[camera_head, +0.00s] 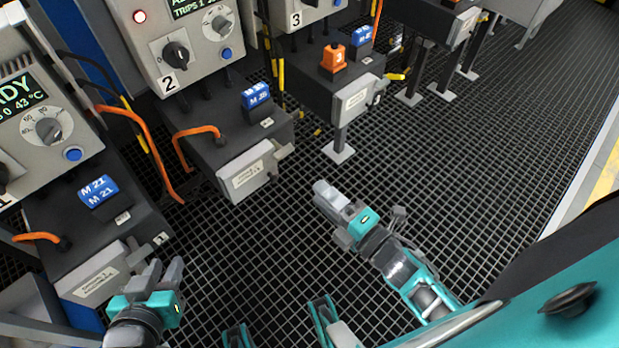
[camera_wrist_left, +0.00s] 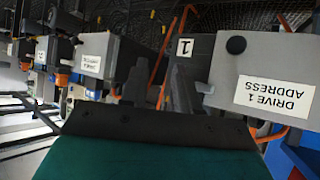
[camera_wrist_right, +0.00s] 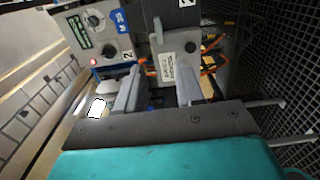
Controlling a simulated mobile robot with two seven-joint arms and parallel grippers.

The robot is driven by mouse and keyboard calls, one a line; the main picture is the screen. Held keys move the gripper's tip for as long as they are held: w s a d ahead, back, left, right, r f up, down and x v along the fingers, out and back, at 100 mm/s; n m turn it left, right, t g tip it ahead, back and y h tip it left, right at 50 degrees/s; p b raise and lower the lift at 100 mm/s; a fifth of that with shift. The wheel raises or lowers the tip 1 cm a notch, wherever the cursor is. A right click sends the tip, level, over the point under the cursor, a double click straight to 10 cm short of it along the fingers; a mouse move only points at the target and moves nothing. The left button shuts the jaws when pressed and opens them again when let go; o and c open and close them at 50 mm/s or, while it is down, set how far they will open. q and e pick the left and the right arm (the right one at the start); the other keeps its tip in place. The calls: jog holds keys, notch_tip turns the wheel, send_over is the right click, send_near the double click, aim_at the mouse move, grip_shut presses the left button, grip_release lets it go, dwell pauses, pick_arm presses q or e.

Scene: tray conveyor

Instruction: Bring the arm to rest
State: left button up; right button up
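My left gripper (camera_head: 164,272) is at the lower left of the head view, beside the drive 1 station. In the left wrist view its fingers (camera_wrist_left: 160,90) stand apart with nothing between them. My right gripper (camera_head: 326,194) is near the centre of the head view, above the grated floor and right of the drive 2 station. In the right wrist view its fingers (camera_wrist_right: 158,92) are also apart and empty. Both grippers look clear of the stations, though the exact gap at the left one is hard to judge.
The drive 1 cover (camera_head: 92,272) with its address label is close to the left gripper. The station 2 cover (camera_head: 250,170) and station 3 cover (camera_head: 358,98) stand behind. An orange cable (camera_head: 150,140) hangs between stations. The grated floor (camera_head: 470,170) to the right is open.

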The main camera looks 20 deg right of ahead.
jog(key=shift+s+d, duration=0.2)
jog(key=shift+s, duration=0.35)
pick_arm(q)
jog(key=shift+r, duration=0.1)
